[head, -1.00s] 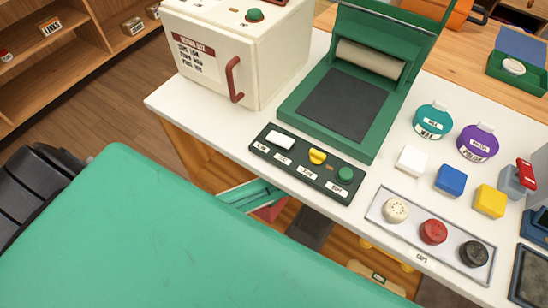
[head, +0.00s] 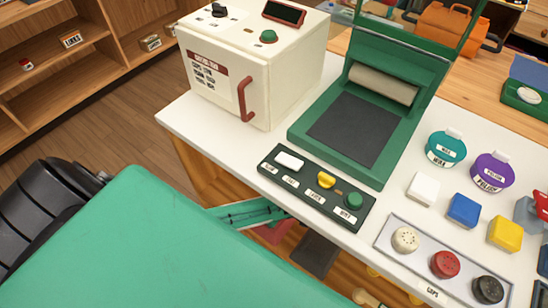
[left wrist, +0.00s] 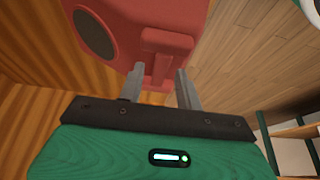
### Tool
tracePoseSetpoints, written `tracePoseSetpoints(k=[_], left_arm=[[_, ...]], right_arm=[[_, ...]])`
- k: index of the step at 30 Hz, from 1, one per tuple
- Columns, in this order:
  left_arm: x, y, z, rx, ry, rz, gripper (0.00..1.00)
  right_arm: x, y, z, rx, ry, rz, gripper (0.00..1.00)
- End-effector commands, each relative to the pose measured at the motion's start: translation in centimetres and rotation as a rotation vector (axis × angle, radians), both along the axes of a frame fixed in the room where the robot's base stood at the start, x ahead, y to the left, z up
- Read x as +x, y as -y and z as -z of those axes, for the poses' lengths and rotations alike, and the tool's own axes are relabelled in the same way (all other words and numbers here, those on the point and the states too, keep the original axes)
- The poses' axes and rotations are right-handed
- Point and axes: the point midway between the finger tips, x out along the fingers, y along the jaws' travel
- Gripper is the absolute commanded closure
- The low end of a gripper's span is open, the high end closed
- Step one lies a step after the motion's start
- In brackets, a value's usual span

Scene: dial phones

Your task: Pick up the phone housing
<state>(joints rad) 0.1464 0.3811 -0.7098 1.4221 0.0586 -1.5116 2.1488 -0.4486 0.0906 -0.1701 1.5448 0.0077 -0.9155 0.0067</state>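The red phone housing (left wrist: 115,25) fills the top of the left wrist view, with a dark round disc on its face and a T-shaped raised part. My left gripper (left wrist: 161,78) has its two grey fingers on either side of a red part of the housing and appears shut on it; the exact contact is hard to see. Wooden floor shows behind the housing, with no support visible under it. My right gripper is not in view.
The white table (head: 205,120) carries a cream oven-like box (head: 225,75), a green press (head: 300,130), a button panel (head: 305,200), a cap tray (head: 385,238), two jars and coloured blocks. Wooden shelves (head: 100,65) stand at the back left. Open floor lies between.

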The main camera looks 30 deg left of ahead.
Motion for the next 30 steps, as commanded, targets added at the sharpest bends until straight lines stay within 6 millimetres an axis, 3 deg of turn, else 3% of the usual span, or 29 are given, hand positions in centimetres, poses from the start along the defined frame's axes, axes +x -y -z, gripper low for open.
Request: tracePoseSetpoints(k=[1, 5, 30], left_arm=[[0.00, 0.01, -0.01, 0.000, 0.000, 0.000, 0.76], [0.01, 0.02, -0.01, 0.000, 0.000, 0.000, 1.00], [0.03, 0.06, -0.04, -0.001, 0.001, 0.000, 1.00]], right_arm=[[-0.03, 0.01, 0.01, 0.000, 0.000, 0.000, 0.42], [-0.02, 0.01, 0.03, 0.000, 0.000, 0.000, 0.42], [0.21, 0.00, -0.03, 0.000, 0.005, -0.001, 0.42]])
